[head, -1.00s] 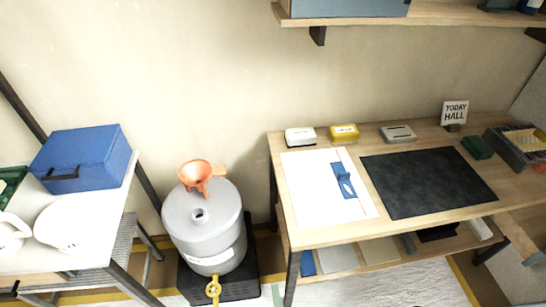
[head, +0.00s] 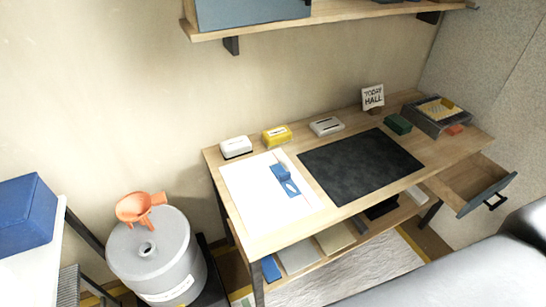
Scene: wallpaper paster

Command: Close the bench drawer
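The bench drawer (head: 470,182) is pulled out at the right end of the wooden bench (head: 262,240). Its wooden inside shows and looks empty. Its grey-green front has a dark handle (head: 495,201) facing the lower right. Neither of my grippers is in the head view. A smooth grey shape, blurred and cut off at the lower right corner, lies close below the drawer front; it seems to be part of my own body.
On the bench are a white sheet with a blue tool (head: 285,181), a black mat (head: 360,165), small boxes, a grey tray (head: 440,115) and a sign (head: 373,97). A grey drum (head: 155,255) with an orange funnel (head: 140,207) stands left. A shelf (head: 330,17) hangs above.

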